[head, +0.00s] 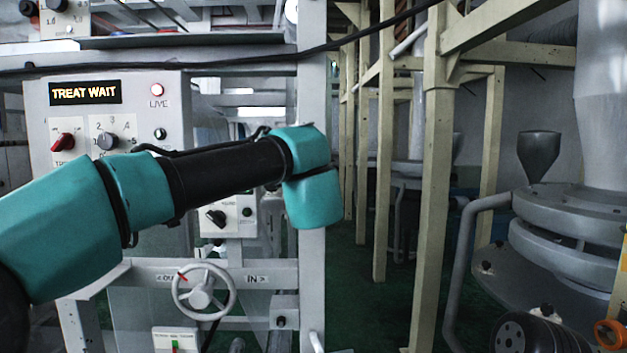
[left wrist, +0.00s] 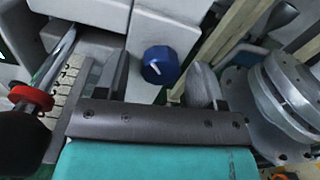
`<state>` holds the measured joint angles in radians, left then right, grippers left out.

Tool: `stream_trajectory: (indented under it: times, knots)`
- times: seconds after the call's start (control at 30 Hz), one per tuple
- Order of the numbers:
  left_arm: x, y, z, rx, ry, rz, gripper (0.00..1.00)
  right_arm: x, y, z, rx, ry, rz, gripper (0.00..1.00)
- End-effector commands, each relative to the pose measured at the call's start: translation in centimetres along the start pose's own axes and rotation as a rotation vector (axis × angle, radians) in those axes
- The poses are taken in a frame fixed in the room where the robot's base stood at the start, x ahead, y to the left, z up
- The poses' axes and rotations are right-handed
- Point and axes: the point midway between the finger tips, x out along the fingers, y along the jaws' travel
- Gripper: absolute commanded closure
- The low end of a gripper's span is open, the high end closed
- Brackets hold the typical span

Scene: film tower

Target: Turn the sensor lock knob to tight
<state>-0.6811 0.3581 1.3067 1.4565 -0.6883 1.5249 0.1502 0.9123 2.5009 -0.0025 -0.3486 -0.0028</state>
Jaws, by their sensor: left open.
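A blue knob (left wrist: 161,65) with a white pointer line is on the face of a pale grey box (left wrist: 162,32) in the left wrist view. I take it to be the sensor lock knob; no label for it is legible. My left gripper (left wrist: 161,58) is open, with one dark finger on each side of the knob. I cannot tell whether the fingers touch it or how far it is in depth. In the head view my left arm reaches across the panel, and its gripper and the blue knob are hidden. My right gripper is in neither view.
The head view shows a control panel (head: 175,105) with a lit "TREAT WAIT" sign (head: 85,93), a white handwheel (head: 203,291) below my arm and a grey post (head: 311,260). Cream posts (head: 433,180) stand to the right. A red-collared part (left wrist: 32,97) is left of my gripper.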

Motion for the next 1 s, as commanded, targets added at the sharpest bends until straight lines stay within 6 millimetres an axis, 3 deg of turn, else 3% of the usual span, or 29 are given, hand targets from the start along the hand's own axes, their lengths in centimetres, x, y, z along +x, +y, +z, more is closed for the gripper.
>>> stream_trajectory:
  times: [0.37,0.87,1.0]
  knots:
    - [0.55,-0.01,0.05,-0.001,-0.001,-0.001,0.37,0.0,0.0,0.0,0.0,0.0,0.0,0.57]
    - [0.53,-0.02,0.04,0.0,-0.001,-0.001,0.85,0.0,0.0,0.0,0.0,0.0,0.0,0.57]
    - [0.52,-0.03,0.05,0.002,-0.001,-0.001,0.86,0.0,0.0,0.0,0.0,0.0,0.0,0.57]
